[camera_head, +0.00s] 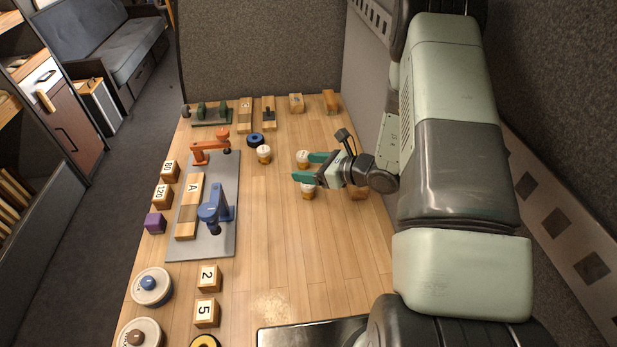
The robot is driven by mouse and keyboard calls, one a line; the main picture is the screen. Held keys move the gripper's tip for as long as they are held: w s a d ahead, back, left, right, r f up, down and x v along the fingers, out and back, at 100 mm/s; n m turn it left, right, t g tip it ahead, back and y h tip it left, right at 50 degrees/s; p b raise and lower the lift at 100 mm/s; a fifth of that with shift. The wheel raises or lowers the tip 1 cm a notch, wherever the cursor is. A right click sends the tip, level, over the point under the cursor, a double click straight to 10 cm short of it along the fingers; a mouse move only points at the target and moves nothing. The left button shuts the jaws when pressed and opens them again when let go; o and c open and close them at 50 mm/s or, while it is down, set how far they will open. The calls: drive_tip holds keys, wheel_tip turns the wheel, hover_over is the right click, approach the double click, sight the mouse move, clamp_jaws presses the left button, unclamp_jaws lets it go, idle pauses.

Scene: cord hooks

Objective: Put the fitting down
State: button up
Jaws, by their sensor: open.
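My gripper (302,167) is open over the right-middle of the wooden table, its two teal fingers pointing left. No object shows clearly held between them. A small pale-topped amber cylinder (303,157) stands by the far finger. A third one (264,154) stands farther left, clear of the gripper. I cannot tell which thing is the fitting, or whether the fingers touch the cylinders.
A grey plate (229,243) at left carries an orange clamp (211,148), a blue clamp (214,208) and a wooden block marked A (191,190). A blue ring (255,139) lies near the third cylinder. Several wooden blocks line the back. The table's centre front (300,250) is mostly clear.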

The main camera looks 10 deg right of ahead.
wheel_tip(320, 180, up, 6)
drive_tip(key=a+n+g, duration=0.1)
drive_tip(key=a+n, duration=0.1)
wheel_tip(320, 180, up, 8)
drive_tip(key=r+n+g+y, duration=0.1)
drive_tip(key=n+g, duration=0.2)
drive_tip(key=n, duration=0.2)
hover_over(304, 186)
drive_tip(key=s+a, duration=0.3)
drive_tip(key=s+a+r+n+g+h, duration=0.2)
drive_tip(key=s+r+n+g, duration=0.1)
drive_tip(key=s+r+n, duration=0.5)
drive_tip(key=s+d+r+n+t+h, duration=0.2)
drive_tip(key=s+d+r+n+h, duration=0.3)
drive_tip(key=s, duration=0.4)
drive_tip(key=s+d+r+n+t+h, duration=0.2)
drive_tip(key=s+d+r+n+h, duration=0.2)
drive_tip(key=s+r, duration=0.3)
drive_tip(key=shift+s+d+r+n+h, duration=0.45)
drive_tip(key=shift+s+n, duration=0.45)
drive_tip(key=shift+s, duration=0.35)
drive_tip(key=shift+o, duration=0.3)
